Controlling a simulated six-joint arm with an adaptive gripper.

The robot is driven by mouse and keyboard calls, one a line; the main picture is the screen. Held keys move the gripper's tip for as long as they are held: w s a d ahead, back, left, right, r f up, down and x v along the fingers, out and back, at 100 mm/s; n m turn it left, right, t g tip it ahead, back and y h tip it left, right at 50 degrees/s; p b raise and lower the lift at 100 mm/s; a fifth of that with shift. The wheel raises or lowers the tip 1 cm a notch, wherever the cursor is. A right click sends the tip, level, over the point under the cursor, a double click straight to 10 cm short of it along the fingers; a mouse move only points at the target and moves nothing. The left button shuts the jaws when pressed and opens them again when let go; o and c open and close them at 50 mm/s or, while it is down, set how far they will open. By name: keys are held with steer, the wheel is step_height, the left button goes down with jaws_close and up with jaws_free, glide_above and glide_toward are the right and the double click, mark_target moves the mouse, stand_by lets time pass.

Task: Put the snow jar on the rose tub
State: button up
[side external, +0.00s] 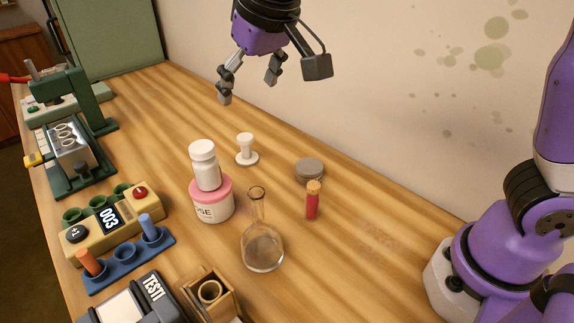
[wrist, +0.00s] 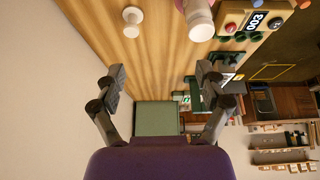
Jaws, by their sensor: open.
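The white snow jar (side external: 204,166) stands upright on the lid of the rose tub (side external: 213,208), a pink-lidded tub with a white label. In the wrist view the jar (wrist: 200,22) is at the top edge, with a sliver of pink beside it. My gripper (side external: 248,90) is open and empty, high above the table and behind the jar, clear of it. Its two spread fingers also show in the wrist view (wrist: 160,78), with nothing between them.
A white pedestal piece (side external: 246,150), a grey disc (side external: 309,169), a red corked vial (side external: 313,202) and a glass flask (side external: 263,248) stand near the tub. A yellow box marked 003 (side external: 108,218) and a blue rack (side external: 124,262) lie left.

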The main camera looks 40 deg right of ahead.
steer(key=s+d+f, duration=0.3)
steer(key=s+d, duration=0.3)
steer(key=s, duration=0.2)
steer(key=s+d+f, duration=0.3)
steer(key=s+d, duration=0.3)
steer(key=s, duration=0.1)
steer(key=shift+s+t, duration=0.35)
steer(key=shift+t, duration=0.05)
